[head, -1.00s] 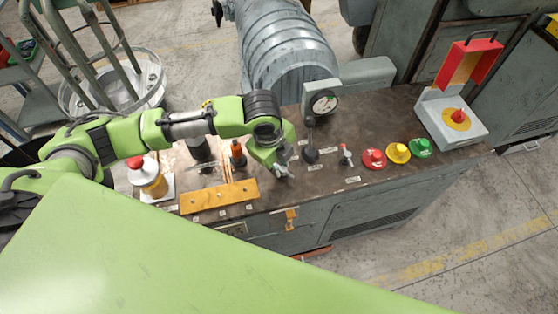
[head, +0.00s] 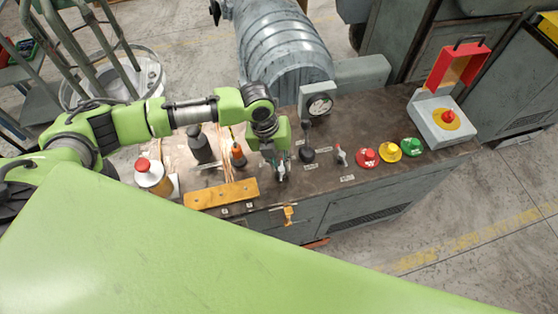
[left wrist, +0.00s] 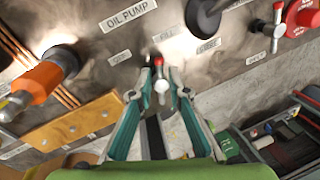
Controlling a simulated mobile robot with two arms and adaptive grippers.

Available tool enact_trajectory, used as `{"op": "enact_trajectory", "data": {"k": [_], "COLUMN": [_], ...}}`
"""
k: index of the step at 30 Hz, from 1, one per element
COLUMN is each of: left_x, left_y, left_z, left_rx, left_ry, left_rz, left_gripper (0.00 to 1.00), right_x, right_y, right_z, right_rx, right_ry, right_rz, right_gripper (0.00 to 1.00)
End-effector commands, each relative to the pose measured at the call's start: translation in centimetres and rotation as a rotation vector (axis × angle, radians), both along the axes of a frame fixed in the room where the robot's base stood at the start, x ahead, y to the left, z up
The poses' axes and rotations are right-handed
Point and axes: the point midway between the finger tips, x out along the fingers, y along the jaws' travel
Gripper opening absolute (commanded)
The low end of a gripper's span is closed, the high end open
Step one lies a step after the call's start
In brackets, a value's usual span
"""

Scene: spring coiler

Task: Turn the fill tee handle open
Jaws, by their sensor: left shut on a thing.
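The fill tee handle (left wrist: 161,80) shows in the left wrist view as a small light stem with a red top, just below the FILL label (left wrist: 164,35). My left gripper (left wrist: 162,73) has its teal fingers on both sides of the handle and is shut on it. In the head view my left gripper (head: 281,171) is at the bench's front edge and hides most of the handle. My right gripper is not in view.
A black round knob (head: 308,156) stands close to the right. Beyond it are a small red-topped lever (head: 341,154) and red (head: 367,158), yellow and green buttons.

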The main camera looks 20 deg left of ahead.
Motion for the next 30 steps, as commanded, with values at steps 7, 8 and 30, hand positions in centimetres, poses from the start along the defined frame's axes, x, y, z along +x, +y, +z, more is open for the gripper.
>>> {"op": "enact_trajectory", "data": {"k": [7,8,30], "left_x": [0.2,0.2,0.2], "left_y": [-0.2,-0.3,-0.5], "left_z": [-0.1,-0.1,0.0], "left_rx": [-0.001,-0.001,-0.001], "left_ry": [0.000,0.000,0.000], "left_rz": [-0.214,-0.238,-0.480], "left_gripper": [0.00,0.00,0.00], "right_x": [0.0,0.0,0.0], "right_y": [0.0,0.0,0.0], "right_z": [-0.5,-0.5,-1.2], "right_rx": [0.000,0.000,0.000], "right_ry": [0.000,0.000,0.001], "right_rz": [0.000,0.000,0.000], "right_gripper": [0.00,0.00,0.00]}}
